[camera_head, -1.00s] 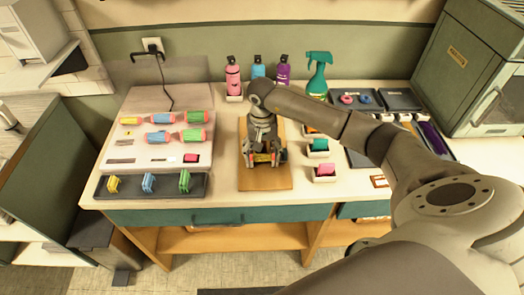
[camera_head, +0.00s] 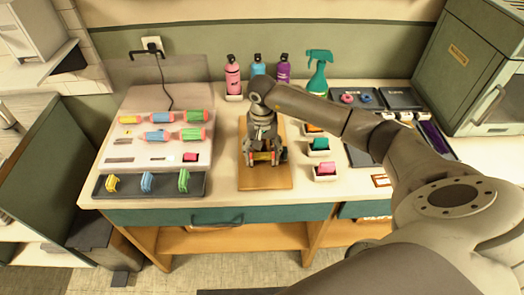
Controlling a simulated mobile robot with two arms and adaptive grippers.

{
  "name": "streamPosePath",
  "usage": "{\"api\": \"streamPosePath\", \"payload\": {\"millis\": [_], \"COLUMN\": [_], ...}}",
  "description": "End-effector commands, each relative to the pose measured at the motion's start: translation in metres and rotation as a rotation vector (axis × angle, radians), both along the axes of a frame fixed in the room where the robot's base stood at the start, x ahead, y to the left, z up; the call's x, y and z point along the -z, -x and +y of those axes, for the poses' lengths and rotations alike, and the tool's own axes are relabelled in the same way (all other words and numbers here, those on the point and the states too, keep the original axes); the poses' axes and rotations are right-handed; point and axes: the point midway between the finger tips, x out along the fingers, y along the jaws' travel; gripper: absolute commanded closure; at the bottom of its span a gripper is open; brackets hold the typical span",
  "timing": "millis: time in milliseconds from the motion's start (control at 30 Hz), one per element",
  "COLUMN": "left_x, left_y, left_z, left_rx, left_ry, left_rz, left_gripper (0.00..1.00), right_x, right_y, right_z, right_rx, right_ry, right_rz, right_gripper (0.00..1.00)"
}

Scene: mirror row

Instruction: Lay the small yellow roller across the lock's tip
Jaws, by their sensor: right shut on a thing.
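My right gripper (camera_head: 264,159) points down over the wooden board (camera_head: 265,182) near the middle of the counter. It is shut on a small yellow roller (camera_head: 262,156) with reddish ends, of which only a little shows between the fingers. The lock cannot be made out; my gripper and wrist cover the middle of the board. Whether the roller touches anything below it cannot be told. My left gripper is out of view.
Left of the board, a pale rack (camera_head: 150,154) holds several coloured rollers. A dark tray (camera_head: 150,189) in front of it holds yellow, blue and green clips. Bottles (camera_head: 233,77) stand behind the board. Small white boxes (camera_head: 325,177) stand close on its right.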

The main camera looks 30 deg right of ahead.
Motion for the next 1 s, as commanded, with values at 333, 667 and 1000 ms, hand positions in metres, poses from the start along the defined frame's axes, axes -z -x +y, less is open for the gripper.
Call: {"api": "streamPosePath", "payload": {"millis": [333, 667, 1000], "left_x": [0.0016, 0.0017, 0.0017], "left_y": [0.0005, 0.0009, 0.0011], "left_z": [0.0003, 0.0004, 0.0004], "left_rx": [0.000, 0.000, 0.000], "left_ry": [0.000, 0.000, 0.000], "left_rz": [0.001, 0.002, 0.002], "left_gripper": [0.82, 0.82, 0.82], "right_x": [-0.0029, -0.0023, -0.0016], "right_y": [-0.0016, -0.0012, -0.0005], "right_z": [-0.0008, -0.0006, -0.0013], "right_rx": [0.000, 0.000, 0.001], "right_ry": [0.000, 0.000, 0.002], "right_rz": [-0.004, -0.002, 0.000], "right_gripper": [0.58, 0.07, 0.00]}}
